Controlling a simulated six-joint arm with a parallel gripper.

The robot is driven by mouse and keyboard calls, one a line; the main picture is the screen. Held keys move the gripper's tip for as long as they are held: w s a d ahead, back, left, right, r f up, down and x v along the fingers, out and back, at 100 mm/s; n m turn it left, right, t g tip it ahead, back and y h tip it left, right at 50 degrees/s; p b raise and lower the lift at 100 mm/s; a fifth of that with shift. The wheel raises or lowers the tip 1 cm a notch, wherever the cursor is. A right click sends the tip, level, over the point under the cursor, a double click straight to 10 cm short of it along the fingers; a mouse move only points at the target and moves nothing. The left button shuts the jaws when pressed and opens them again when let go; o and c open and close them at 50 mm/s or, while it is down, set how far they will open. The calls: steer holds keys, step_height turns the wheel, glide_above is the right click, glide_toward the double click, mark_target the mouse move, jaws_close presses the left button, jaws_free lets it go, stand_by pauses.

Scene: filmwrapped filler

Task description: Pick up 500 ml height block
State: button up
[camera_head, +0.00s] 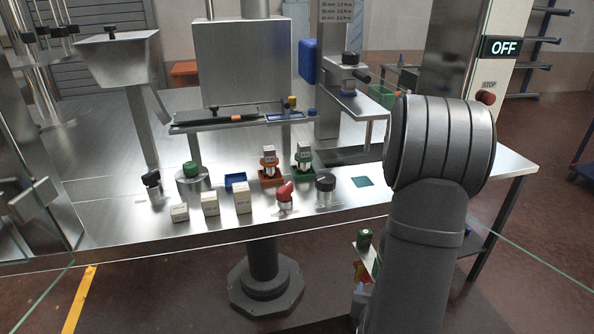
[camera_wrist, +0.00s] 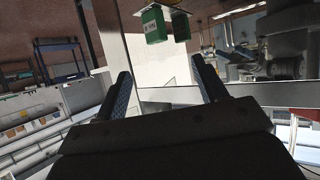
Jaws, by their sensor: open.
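Three cream blocks stand in a row near the front edge of the steel table: a short one (camera_head: 180,212), a middle one (camera_head: 210,204) and a tall one (camera_head: 242,198). Each has small dark print on its front, too small to read, so I cannot tell which is the 500 ml block. My gripper (camera_wrist: 163,84) shows in the wrist view, its two dark fingers wide apart with nothing between them. In the head view my arm stands at the right, well away from the blocks, and the gripper is not visible. No cream block is identifiable in the wrist view.
Right of the blocks are a red-topped item (camera_head: 285,192) and a black knob (camera_head: 325,183). A green-topped cylinder (camera_head: 191,176) stands left. Bare table (camera_head: 110,222) lies left of the blocks.

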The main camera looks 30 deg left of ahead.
steer(key=w+a+r+y, duration=0.1)
steer(key=w+a+r, duration=0.2)
steer(key=a+r, duration=0.1)
steer(key=w+a+r, duration=0.3)
steer(key=a+r, duration=0.1)
steer(key=w+a+r+y, duration=0.1)
steer(key=w+a+r, duration=0.2)
steer(key=a+r, duration=0.1)
steer(key=shift+a+r+y, duration=0.3)
steer(key=shift+r, duration=0.05)
steer(key=n+g+y, duration=0.1)
steer(key=n+g, duration=0.5)
steer(key=n, duration=0.1)
glide_toward(241, 187)
steer(key=x, duration=1.2)
steer(key=shift+a+f, duration=0.15)
steer(key=shift+f, duration=0.05)
